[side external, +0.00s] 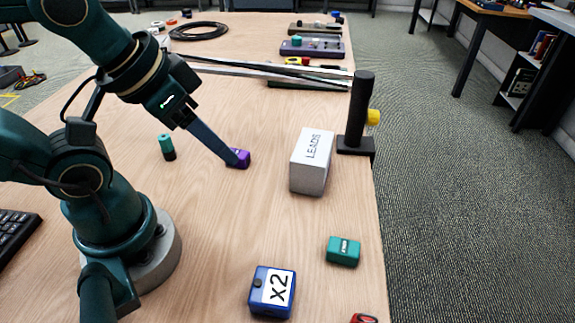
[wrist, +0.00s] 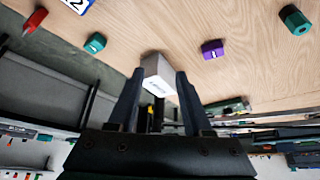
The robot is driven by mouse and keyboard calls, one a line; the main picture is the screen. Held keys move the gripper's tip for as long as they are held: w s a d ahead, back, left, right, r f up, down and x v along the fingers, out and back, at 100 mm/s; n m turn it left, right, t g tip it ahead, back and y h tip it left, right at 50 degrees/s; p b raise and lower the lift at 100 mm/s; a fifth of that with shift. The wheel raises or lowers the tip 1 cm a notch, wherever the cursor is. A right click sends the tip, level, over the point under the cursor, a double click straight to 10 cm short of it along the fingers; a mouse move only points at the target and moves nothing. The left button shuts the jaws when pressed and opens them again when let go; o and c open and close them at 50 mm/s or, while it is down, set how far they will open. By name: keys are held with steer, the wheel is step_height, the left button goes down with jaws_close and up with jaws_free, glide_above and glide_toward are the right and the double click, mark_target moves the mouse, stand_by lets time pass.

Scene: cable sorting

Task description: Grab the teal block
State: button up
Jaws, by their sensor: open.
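The teal block (side external: 343,251), with a small white label, lies on the table near its right edge, right of the blue x2 block. It also shows in the wrist view (wrist: 95,43), up and left of my fingers. My gripper (side external: 230,158) is open and empty, well apart from the teal block. In the side view its fingertips overlap the purple block (side external: 240,158); in the wrist view the purple block (wrist: 213,48) stands clear to the right of both fingers. The wrist view shows the gap between the fingertips (wrist: 158,75).
A white LEADS box (side external: 311,162) stands between my gripper and the table's right edge, beside a black post (side external: 360,110). A blue x2 block (side external: 272,291), a red item (side external: 364,318) and a teal-and-black cylinder (side external: 167,147) are around. The table's middle front is clear.

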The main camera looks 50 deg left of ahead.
steer(key=o, duration=0.8)
steer(key=shift+c, duration=0.2)
steer(key=w+d+r+n, duration=0.2)
steer(key=w+r+n, duration=0.2)
steer(key=w+n, duration=0.1)
steer(key=n+g, duration=0.2)
steer(key=g, duration=0.4)
glide_above(344, 244)
step_height(344, 244, down, 14)
steer(key=shift+f, duration=2.4)
